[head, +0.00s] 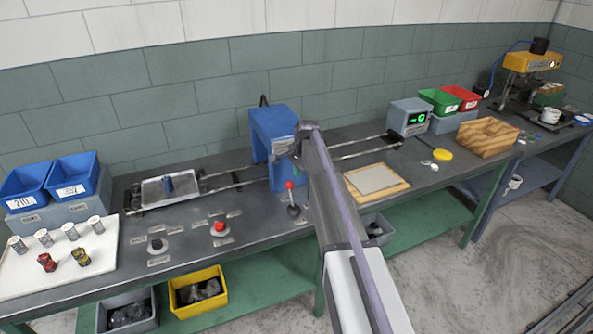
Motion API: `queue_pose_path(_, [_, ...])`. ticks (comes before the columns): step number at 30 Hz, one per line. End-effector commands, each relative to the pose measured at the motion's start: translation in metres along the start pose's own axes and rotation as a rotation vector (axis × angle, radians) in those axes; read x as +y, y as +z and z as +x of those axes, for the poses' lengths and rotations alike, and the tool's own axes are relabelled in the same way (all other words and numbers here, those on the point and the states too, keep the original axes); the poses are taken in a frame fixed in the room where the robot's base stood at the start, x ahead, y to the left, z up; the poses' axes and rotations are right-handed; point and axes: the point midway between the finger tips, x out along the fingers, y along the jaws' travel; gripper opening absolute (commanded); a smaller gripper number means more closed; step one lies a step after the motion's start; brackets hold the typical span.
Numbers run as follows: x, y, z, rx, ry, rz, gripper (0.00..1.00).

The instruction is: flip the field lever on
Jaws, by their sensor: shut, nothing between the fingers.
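The lever (291,196) has a red ball on a thin stem and rises from a dark round base on the bench, in front of the blue coiler frame. Its stem stands nearly upright; I cannot read its label or tell its on side. My arm reaches up from the bottom of the view, just right of the lever. My gripper (281,147) is small at the arm's far end, in front of the blue frame (268,122). It is shut and empty, above and apart from the lever. The arm hides part of the frame.
A red button (220,227) and a black knob (157,245) sit left of the lever. A metal tray (168,190) with a blue piece stands on the rails. A wooden board (376,180) lies right of my arm. A grey box (409,115) shows a green display.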

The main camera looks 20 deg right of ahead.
Motion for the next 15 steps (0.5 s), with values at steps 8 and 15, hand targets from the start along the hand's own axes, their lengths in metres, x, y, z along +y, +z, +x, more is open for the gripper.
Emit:
queue_pose_path(8, [-0.028,-0.007,-0.062,0.000,0.001,0.000,0.00])
queue_pose_path(15, [-0.029,-0.008,-0.061,0.000,0.001,0.000,0.00])
